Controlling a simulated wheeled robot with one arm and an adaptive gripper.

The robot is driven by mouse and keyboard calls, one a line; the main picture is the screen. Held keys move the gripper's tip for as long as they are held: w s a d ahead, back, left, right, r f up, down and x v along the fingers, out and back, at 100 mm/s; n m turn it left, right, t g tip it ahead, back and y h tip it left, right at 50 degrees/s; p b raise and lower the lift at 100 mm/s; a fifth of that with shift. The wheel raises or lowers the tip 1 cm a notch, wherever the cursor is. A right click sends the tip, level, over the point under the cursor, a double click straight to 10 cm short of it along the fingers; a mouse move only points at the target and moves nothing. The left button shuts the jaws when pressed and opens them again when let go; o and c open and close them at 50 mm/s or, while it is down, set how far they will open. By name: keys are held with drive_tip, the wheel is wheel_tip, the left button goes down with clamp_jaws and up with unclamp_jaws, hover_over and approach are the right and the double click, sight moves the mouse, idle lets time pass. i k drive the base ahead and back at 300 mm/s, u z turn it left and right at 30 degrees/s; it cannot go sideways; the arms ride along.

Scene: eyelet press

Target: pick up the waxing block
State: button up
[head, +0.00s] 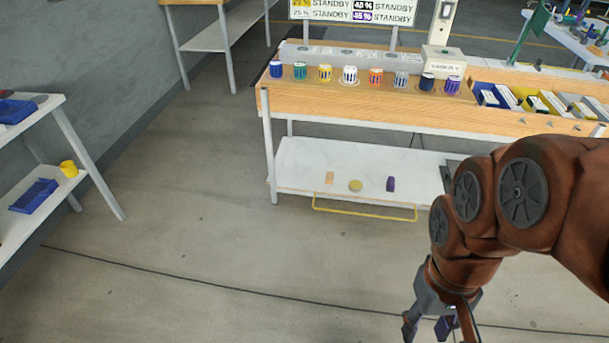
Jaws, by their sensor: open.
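Three small things lie in a row on the white lower shelf (300,160) of the wooden bench: a flat tan block (329,178), a round yellowish piece (355,186) and a dark purple block (391,184). I cannot tell from this view which of them is the waxing block. My gripper (427,333) is open and points down at the bottom of the view. It is nearer to me than the shelf and apart from all three things. Nothing shows between its fingers, though its lower end is near the picture's edge.
A yellow rail (364,213) runs along the shelf's front. The bench top (330,100) above overhangs it and carries several coloured cups and bins. A side rack (40,170) with blue trays and a yellow cup (69,168) stands left. The floor between is clear.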

sight(329, 176)
drive_tip(key=u, duration=0.85)
drive_tip(key=i, duration=0.85)
drive_tip(key=u, duration=0.8)
drive_tip(key=i, duration=1.15)
drive_tip(key=z, duration=0.65)
drive_tip(key=i, duration=0.9)
drive_tip(key=z, duration=1)
drive_tip(key=i, duration=0.25)
drive_tip(key=z, duration=0.25)
